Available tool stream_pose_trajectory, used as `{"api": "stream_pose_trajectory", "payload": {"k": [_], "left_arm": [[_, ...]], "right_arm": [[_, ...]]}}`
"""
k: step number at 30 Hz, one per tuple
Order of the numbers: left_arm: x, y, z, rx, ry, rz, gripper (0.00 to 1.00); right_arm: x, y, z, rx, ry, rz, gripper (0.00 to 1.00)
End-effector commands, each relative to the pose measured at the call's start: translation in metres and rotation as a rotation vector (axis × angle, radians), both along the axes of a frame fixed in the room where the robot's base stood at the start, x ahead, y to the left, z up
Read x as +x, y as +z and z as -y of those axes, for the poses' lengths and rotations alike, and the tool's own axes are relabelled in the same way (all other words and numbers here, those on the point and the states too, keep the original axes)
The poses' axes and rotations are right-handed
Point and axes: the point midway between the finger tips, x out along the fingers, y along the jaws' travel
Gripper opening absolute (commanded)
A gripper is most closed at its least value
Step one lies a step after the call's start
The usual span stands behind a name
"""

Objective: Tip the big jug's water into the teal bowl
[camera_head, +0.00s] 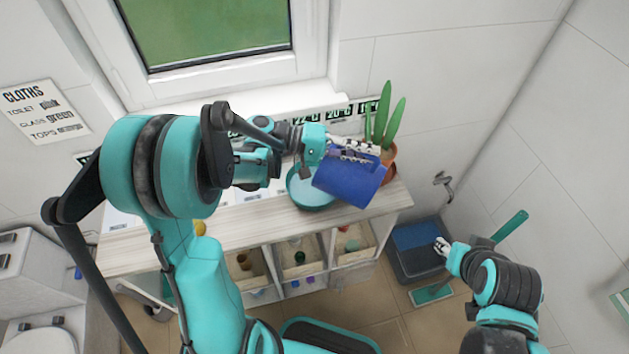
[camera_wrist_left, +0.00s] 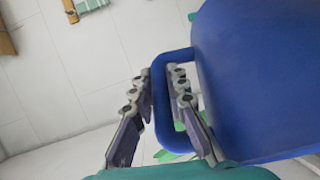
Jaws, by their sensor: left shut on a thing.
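The big blue jug (camera_head: 352,182) is tilted steeply over the right side of the teal bowl (camera_head: 310,200), which stands on the cart top. My left gripper (camera_head: 354,149) is shut on the jug's handle. In the left wrist view, the fingers (camera_wrist_left: 162,80) sit on either side of the blue handle (camera_wrist_left: 187,58), with the jug body (camera_wrist_left: 262,80) at the right. The jug and my arm hide part of the bowl. I cannot make out a stream of water. My right gripper (camera_head: 441,246) is in front of a blue-grey bin, away from the bowl; its opening is unclear.
A potted plant (camera_head: 389,152) stands close to the jug at the cart's right end. The pale wooden cart top (camera_head: 265,232) has open compartments with small items below. The blue-grey bin (camera_head: 415,262) is on the floor at right. A window and wall lie behind.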

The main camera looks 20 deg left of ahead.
Motion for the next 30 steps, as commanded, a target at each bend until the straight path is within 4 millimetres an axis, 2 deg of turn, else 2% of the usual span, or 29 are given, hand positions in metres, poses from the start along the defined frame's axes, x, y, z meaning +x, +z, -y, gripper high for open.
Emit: {"api": "stream_pose_trajectory", "payload": {"k": [14,16,19,21,30], "left_arm": [[0.002,0.006,-0.010,-0.048,0.000,-0.008,0.00],[-0.002,0.004,0.004,0.005,-0.005,0.001,0.00],[-0.009,-0.010,0.042,0.136,-0.010,0.023,0.00],[-0.010,-0.013,0.054,0.234,-0.006,0.039,0.00],[-0.010,-0.029,0.062,0.318,0.000,0.051,0.00]], "right_arm": [[0.000,-0.006,0.000,0.000,0.000,0.000,0.40],[0.000,0.005,0.000,0.000,0.000,0.000,0.40],[0.000,0.023,0.000,0.000,0.000,0.000,0.40],[0.000,0.034,0.000,0.000,0.000,0.000,0.40],[0.000,0.031,0.000,0.000,0.000,0.000,0.40]]}}
